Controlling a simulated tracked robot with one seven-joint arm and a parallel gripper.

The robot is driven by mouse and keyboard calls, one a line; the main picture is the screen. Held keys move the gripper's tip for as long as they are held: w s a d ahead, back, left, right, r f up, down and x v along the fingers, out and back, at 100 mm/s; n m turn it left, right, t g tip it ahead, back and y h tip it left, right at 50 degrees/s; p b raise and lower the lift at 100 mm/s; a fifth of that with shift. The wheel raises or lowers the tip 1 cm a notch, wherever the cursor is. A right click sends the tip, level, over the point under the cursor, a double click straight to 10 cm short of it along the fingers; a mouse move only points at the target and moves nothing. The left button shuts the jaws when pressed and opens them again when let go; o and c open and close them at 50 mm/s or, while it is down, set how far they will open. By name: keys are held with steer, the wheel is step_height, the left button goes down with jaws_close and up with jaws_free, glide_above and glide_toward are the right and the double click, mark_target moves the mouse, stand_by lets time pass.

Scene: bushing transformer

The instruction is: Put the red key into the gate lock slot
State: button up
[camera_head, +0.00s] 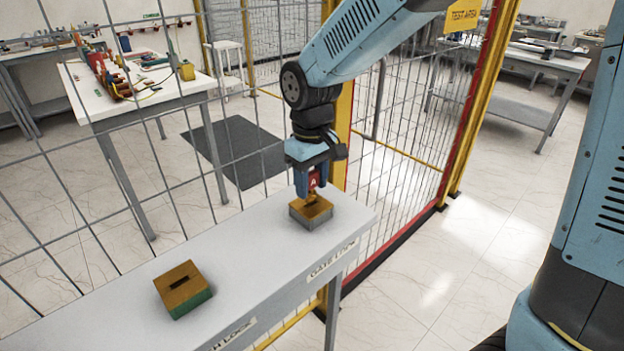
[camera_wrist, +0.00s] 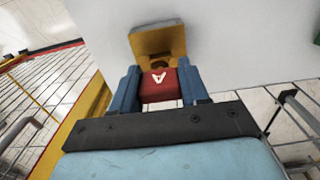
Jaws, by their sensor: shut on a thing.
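My gripper (camera_head: 312,184) is shut on the red key (camera_head: 314,180), and it points down over the gate lock (camera_head: 313,218). The gate lock is a block with a brass top and grey sides, on the bench above the "GATE LOCK" label. The key's brass lower part meets the lock's top in the head view. In the wrist view the red key head (camera_wrist: 158,87) with a white mark sits between my blue fingers, the lock's brass top (camera_wrist: 158,40) just beyond. The slot is mostly hidden, so I cannot tell whether the key tip is inside.
A second lock block (camera_head: 184,289) with a brass top, open slot and green side stands at the bench's near left. The white bench (camera_head: 235,248) is clear between the blocks. A wire fence (camera_head: 400,130) with a yellow post (camera_head: 343,120) stands close behind my gripper.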

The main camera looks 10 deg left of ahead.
steer(key=shift+f, duration=0.5)
steer(key=shift+f, duration=0.35)
steer(key=shift+f, duration=0.7)
stand_by(1.2)
steer(key=o, duration=1.1)
steer(key=shift+o, duration=0.2)
steer(key=shift+r, duration=0.1)
